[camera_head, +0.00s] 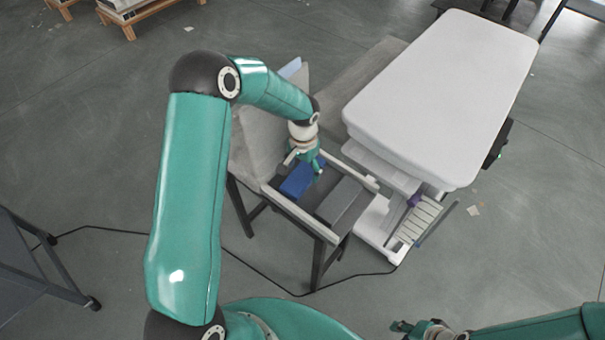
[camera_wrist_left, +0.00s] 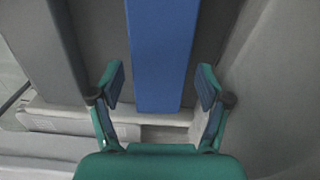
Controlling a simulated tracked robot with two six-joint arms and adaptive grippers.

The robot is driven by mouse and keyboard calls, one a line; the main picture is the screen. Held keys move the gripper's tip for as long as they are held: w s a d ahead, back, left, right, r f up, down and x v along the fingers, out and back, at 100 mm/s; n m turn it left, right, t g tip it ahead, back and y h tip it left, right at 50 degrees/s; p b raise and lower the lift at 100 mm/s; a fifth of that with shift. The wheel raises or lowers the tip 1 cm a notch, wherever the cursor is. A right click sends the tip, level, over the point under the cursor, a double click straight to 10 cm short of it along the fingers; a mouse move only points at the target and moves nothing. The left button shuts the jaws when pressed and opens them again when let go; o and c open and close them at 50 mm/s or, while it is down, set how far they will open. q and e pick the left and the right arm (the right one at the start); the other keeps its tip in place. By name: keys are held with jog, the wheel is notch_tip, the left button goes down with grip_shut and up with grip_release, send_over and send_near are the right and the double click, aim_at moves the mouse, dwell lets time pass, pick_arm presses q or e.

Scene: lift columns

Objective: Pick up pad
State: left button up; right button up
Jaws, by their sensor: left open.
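A blue pad (camera_head: 296,181) lies on the seat of a grey chair (camera_head: 262,130). My left gripper (camera_head: 304,164) is over the seat, just above the far end of the pad, and covers part of it. In the left wrist view the blue pad (camera_wrist_left: 162,55) runs away between the two open fingers of my left gripper (camera_wrist_left: 160,88), with a gap on each side; nothing is held. My right gripper (camera_head: 403,327) is at the bottom edge, far from the pad; its jaw state is unclear.
A grey block (camera_head: 342,203) lies beside the pad on the seat; it also shows in the left wrist view (camera_wrist_left: 48,45). The chair has raised side rails. A white-topped bed (camera_head: 440,95) stands close on the right. A black cable (camera_head: 255,268) lies on the floor.

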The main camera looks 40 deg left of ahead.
pick_arm(q)
jog(key=shift+f, duration=0.9)
jog(key=shift+c, duration=0.3)
jog(key=c, duration=0.9)
jog(key=shift+r, duration=0.1)
jog(key=shift+c, duration=0.2)
